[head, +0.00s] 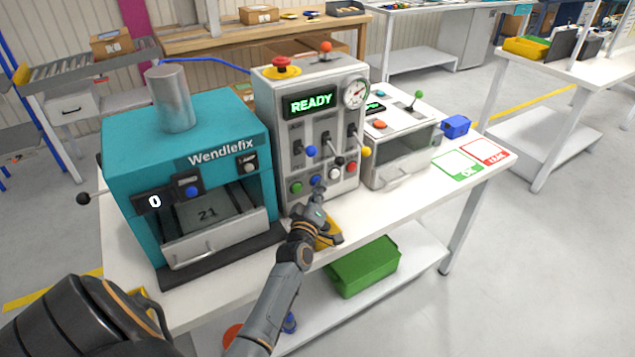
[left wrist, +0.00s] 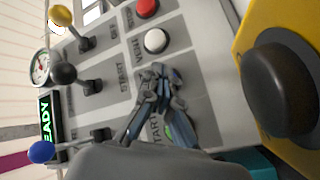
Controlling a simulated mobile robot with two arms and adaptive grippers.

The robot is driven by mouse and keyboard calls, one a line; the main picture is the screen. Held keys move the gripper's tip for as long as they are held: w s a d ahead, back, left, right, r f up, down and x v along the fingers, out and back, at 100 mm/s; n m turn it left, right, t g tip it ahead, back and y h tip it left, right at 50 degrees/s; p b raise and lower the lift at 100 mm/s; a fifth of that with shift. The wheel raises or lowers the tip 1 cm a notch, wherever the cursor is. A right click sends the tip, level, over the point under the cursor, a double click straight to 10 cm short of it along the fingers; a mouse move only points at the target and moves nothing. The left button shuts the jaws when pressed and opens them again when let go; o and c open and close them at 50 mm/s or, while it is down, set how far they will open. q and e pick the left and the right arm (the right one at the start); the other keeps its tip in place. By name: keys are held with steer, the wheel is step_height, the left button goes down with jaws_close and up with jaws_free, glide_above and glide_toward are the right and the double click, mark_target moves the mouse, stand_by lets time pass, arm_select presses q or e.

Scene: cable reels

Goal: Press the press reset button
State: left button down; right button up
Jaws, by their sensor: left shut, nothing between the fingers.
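The grey control box (head: 310,130) shows READY on its screen. Along its lower front are a green button (head: 296,188), a blue button (head: 316,181), a white button (head: 335,173) and a red button (head: 350,167). My left gripper (head: 317,192) is shut and empty, with its tips at the blue button. In the left wrist view, the gripper (left wrist: 157,75) lies between the white button (left wrist: 155,41) and the partly covered green button (left wrist: 182,130), hiding the blue one. I cannot tell contact. No reset label is readable.
Levers with blue (head: 311,152), black and yellow knobs stick out above the buttons. A yellow object (head: 328,234) sits on the bench edge below my gripper. A white tester (head: 398,140) stands right of the box. A green bin (head: 364,266) is on the lower shelf.

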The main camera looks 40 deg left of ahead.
arm_select(q)
steer(key=shift+s+d+p, duration=0.35)
steer(key=shift+d, duration=0.35)
steer(key=shift+s+d+p, duration=0.2)
steer(key=shift+d+p, duration=0.15)
steer(key=shift+d, duration=0.15)
steer(key=d, duration=0.1)
steer(key=s+d+p, duration=0.1)
steer(key=d, duration=0.1)
steer(key=shift+s, duration=0.15)
steer(key=shift+s+d, duration=0.1)
steer(key=shift+d, duration=0.25)
